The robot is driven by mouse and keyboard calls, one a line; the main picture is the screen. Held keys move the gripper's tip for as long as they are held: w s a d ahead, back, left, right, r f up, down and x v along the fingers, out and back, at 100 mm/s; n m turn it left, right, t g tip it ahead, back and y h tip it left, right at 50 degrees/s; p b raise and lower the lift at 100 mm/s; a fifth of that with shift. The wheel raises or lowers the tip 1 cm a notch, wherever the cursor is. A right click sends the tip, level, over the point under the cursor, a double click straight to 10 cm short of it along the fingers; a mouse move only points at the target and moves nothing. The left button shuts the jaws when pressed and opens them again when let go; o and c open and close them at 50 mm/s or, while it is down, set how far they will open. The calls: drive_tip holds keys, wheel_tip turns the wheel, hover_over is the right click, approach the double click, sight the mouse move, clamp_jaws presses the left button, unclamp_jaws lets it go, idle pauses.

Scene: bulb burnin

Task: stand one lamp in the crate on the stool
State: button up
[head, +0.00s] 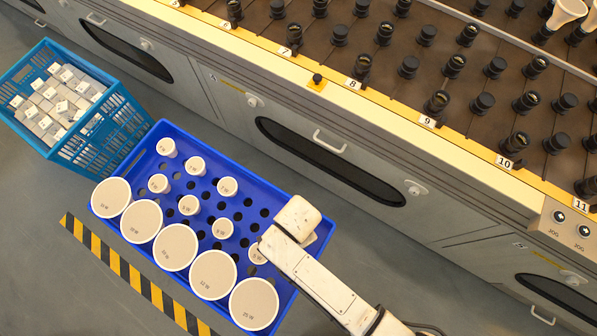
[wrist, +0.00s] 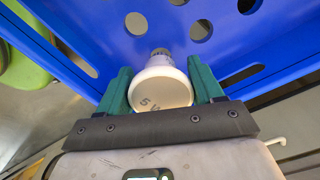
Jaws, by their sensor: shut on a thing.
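My gripper (wrist: 163,88) is shut on a small white lamp marked 5 W (wrist: 160,88), its green fingers on either side of the lamp's round face. The lamp's dark cap points away from the gripper, toward a blue crate with round holes (wrist: 95,25). In the head view my gripper (head: 297,217) is over the right end of the blue crate (head: 240,172). The crate holds several large and small white lamps; one small lamp (head: 258,253) is partly covered by my arm. I cannot tell whether the held lamp touches the crate. No stool is recognisable.
A lighter blue basket (head: 117,122) of small boxes stands at the left. A grey bench (head: 225,110) runs behind, with dark sockets (head: 408,67) and number labels on top. Yellow-black floor tape (head: 130,272) lies in front of the crate. A green object (wrist: 22,55) shows in the wrist view.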

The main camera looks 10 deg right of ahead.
drive_tip(key=shift+f+b, duration=0.35)
drive_tip(key=shift+f, duration=0.25)
drive_tip(key=shift+f, duration=0.35)
drive_tip(key=shift+f+b, duration=0.35)
drive_tip(key=shift+b, duration=0.1)
drive_tip(key=o, duration=1.1)
drive_tip(key=shift+o, duration=0.2)
wheel_tip(320, 180, up, 11)
drive_tip(key=shift+f+p, duration=0.1)
drive_tip(key=shift+p, duration=1)
